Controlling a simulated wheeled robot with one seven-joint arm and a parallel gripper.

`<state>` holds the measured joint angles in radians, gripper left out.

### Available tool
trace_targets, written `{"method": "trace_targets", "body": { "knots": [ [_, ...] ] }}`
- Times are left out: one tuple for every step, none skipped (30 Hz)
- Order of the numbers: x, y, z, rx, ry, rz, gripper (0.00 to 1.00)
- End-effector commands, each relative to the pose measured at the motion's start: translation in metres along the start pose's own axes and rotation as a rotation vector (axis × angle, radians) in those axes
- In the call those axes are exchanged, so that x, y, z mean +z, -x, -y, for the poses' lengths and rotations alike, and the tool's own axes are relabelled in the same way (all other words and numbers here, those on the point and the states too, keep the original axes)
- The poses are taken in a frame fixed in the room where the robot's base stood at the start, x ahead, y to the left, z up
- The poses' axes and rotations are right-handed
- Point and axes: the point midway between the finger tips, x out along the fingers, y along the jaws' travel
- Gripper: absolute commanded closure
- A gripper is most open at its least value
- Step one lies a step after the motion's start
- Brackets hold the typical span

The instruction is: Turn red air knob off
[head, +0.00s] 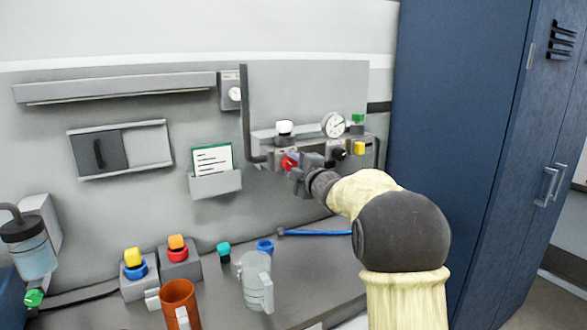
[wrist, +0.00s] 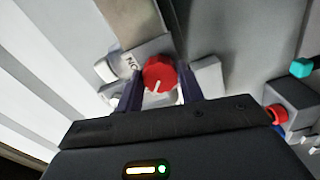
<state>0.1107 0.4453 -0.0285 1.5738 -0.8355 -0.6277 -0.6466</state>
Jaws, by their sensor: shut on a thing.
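The red air knob (head: 288,162) sits on the front of a grey wall panel in the head view, partly hidden by my gripper (head: 297,172). In the wrist view the red knob (wrist: 159,72) is round, with a white pointer line running toward the bottom of the picture. My gripper (wrist: 159,90) has one dark finger on each side of the knob and is shut on it. A pale plate with the letters "ON" (wrist: 134,63), seen turned round, lies beside the knob.
Mugs, including an orange one (head: 179,303), stand on the counter below. A blue cabinet (head: 450,100) stands right.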

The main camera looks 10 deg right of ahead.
Motion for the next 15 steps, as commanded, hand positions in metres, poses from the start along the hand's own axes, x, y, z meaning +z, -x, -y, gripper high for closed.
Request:
{"method": "trace_targets", "body": {
  "knots": [
    [-0.0007, -0.0001, -0.0036, 0.006, 0.003, -0.002, 0.85],
    [-0.0007, -0.0001, -0.0036, 0.007, 0.003, -0.002, 0.85],
    [-0.0007, -0.0001, -0.0037, 0.007, 0.003, -0.002, 0.85],
    [-0.0007, -0.0001, -0.0037, 0.007, 0.003, -0.002, 0.85],
    [-0.0006, -0.0001, -0.0037, 0.007, 0.002, -0.002, 0.57],
    [-0.0006, -0.0001, -0.0034, 0.006, 0.002, -0.001, 0.49],
    [-0.0005, 0.0000, -0.0031, 0.006, 0.002, -0.001, 0.43],
    [-0.0009, -0.0002, -0.0028, 0.005, 0.001, -0.002, 0.41],
    [-0.0005, 0.0000, -0.0026, 0.005, 0.001, -0.001, 0.41],
    [-0.0003, 0.0000, -0.0023, 0.004, 0.001, -0.001, 0.41],
    [-0.0003, 0.0000, -0.0022, 0.004, 0.001, -0.001, 0.41],
    [-0.0002, 0.0000, -0.0020, 0.004, 0.001, -0.001, 0.41],
    [-0.0002, 0.0000, -0.0018, 0.003, 0.001, -0.001, 0.41],
    [0.0005, 0.0003, -0.0018, 0.003, 0.001, 0.000, 0.41],
    [0.0010, 0.0005, -0.0016, 0.003, 0.000, 0.001, 0.41]
  ]
}}
